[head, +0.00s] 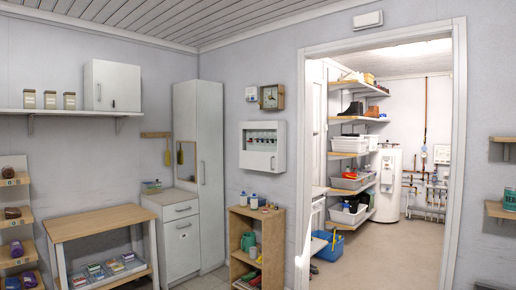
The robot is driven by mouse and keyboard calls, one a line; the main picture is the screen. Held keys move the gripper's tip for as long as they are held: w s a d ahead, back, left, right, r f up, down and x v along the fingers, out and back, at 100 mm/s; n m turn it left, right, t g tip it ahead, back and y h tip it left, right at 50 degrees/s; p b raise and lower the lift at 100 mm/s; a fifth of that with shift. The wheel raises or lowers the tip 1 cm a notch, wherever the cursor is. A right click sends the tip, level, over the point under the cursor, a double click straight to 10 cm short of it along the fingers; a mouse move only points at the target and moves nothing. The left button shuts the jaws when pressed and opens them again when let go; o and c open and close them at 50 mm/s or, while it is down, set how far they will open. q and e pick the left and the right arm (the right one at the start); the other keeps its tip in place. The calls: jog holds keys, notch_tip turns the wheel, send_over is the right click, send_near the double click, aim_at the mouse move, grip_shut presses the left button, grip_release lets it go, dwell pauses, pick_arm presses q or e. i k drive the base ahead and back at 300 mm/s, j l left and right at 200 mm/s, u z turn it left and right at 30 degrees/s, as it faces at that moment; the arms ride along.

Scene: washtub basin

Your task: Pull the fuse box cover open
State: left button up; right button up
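The fuse box (262,147) is a white wall-mounted box to the left of the doorway, above a small wooden shelf unit. Its front shows a row of several switches (262,133) behind what looks like a window or opening in the cover. A small dark handle or latch (273,163) seems to sit at the lower right of the front. The cover looks shut, but at this distance I cannot tell for certain. Neither of my grippers is in the head view.
A low wooden shelf unit (240,222) with bottles on top stands below the fuse box. A wooden table (98,221) and tall white cabinet (210,170) stand further left. The open doorway (301,180) leads to a storage room with a white tank (388,185).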

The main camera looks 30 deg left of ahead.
aim_at(262, 161)
jog(key=i+l+z, duration=0.1)
jog(key=i+l, duration=0.35)
jog(key=i, duration=0.2)
jog(key=i+j+u, duration=0.1)
jog(key=i+u, duration=0.35)
jog(key=i+l+u, duration=0.15)
jog(key=i+u, duration=0.3)
jog(key=i, duration=0.25)
jog(key=i+l+u, duration=0.3)
jog(key=i+u, duration=0.15)
jog(key=i+j+u, duration=0.1)
jog(key=i+u, duration=0.15)
jog(key=i, duration=0.4)
jog(key=i+u, duration=0.25)
jog(key=i, duration=0.4)
